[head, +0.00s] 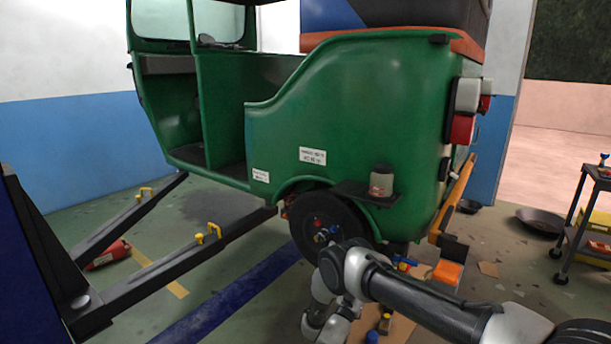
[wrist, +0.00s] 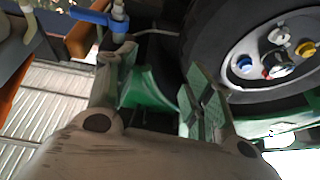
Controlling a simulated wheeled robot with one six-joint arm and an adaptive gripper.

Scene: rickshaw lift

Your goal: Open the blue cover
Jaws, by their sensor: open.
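In the wrist view, a small round blue cover (wrist: 243,64) sits on the grey wheel hub (wrist: 262,82), beside white, red and yellow pieces. In the head view, a small blue spot (head: 335,229) shows at the wheel, just above my gripper; I cannot tell whether it is the same cover. My gripper (wrist: 155,85) is open, its green-padded fingers spread with nothing held between them. The hub cover is to the right of the right finger, apart from it. A blue lever-like part (wrist: 95,16) is beyond the left finger.
The green rickshaw (head: 360,110) is raised on a lift arm (head: 150,285). Its black tyre (head: 305,228) is close to my gripper. A shelf cart (head: 585,225) stands at the right. A red extinguisher (head: 108,254) lies on the floor at left.

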